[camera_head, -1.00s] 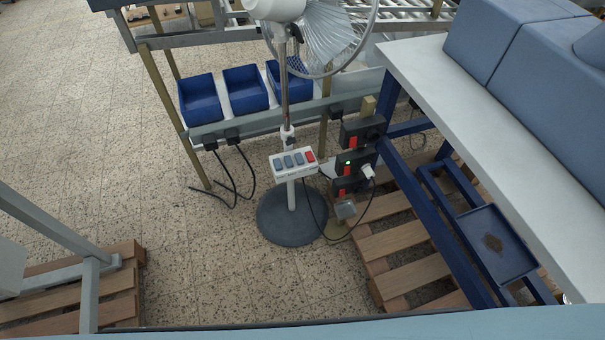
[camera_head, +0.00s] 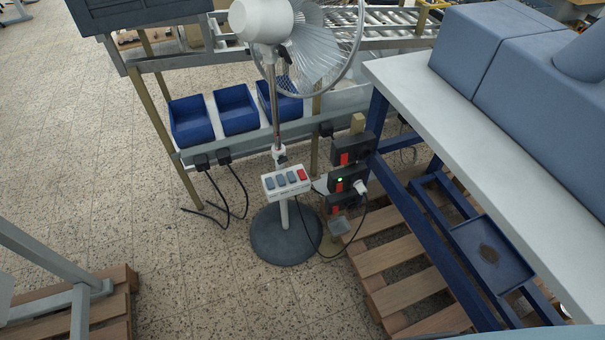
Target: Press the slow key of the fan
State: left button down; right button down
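A white standing fan (camera_head: 262,20) with a wire-guarded head stands upright on a round dark base (camera_head: 286,234). A white key panel (camera_head: 286,183) is fixed on its pole. The panel carries a row of several keys: grey-blue ones (camera_head: 281,181) and one red key (camera_head: 302,174) at the right end. Any lettering on the keys is too small to read, so I cannot tell which one is slow. Neither of my grippers is in view.
Blue bins (camera_head: 191,121) sit on a rail behind the fan. Black socket boxes (camera_head: 349,180) stand right of it, with a cable looping to the fan. A white-topped bench (camera_head: 445,110) and wooden pallet (camera_head: 385,258) are at right.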

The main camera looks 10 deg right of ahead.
aim_at(290, 176)
jog(key=z, duration=0.05)
jog(key=i, duration=0.9)
jog(key=u, duration=0.5)
